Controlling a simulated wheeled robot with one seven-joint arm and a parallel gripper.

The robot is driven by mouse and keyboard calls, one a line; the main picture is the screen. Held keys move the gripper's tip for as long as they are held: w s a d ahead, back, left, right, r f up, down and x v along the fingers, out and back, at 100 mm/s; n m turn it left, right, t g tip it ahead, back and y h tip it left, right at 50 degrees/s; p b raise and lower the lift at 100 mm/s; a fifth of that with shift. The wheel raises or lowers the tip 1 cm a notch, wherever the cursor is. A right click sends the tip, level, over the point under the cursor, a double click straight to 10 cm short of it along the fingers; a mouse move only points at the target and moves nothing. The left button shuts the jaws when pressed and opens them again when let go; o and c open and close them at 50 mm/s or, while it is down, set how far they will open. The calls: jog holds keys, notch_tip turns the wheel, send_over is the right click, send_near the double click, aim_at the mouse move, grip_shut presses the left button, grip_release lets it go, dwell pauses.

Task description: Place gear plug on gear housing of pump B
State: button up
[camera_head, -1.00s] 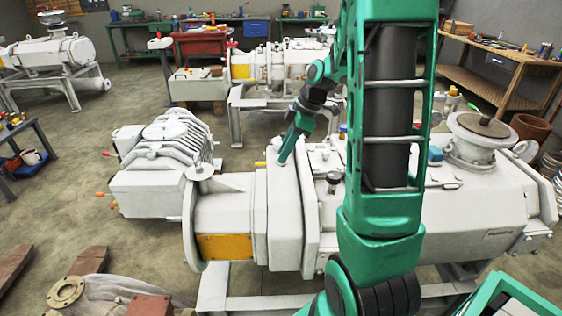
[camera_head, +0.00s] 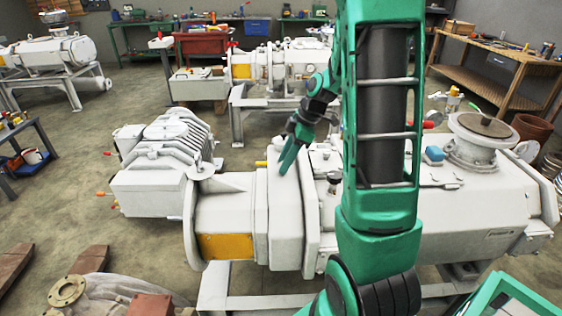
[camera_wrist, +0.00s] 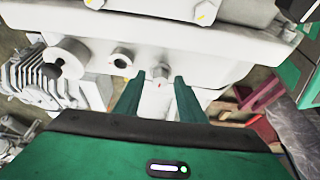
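Pump B's gear housing (camera_head: 286,205) is the upright white casing in the middle of the head view, right of the coupling section with the yellow panel. My gripper (camera_head: 285,166) is just above its top edge. In the wrist view, my gripper's two green fingers (camera_wrist: 158,95) are spread apart with a clear gap. A small white hex-headed plug (camera_wrist: 159,73), seemingly the gear plug, sits on the white housing just beyond the fingertips, between them in the picture. It looks seated and apart from both fingers. In the head view the plug cannot be made out.
The finned motor (camera_head: 168,165) is left of the housing. A dark-knobbed fitting (camera_head: 334,180) rises to the right. Open space lies above the housing.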

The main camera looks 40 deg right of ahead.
jog(key=v, duration=1.1)
jog(key=s+a+f+m+g+h, duration=0.1)
jog(key=s+a+m, duration=0.3)
jog(key=s+m, duration=0.4)
jog(key=s+a+f+m+g+h, duration=0.1)
jog(key=s+a+m, duration=0.3)
jog(key=s+m, duration=0.5)
jog(key=s+h, duration=0.1)
jog(key=s, duration=0.7)
jog(key=shift+f+m+g, duration=0.2)
jog(key=shift+m+g, duration=0.1)
jog(key=shift+g, duration=0.1)
jog(key=shift+s+a, duration=0.1)
jog(key=shift+s, duration=0.05)
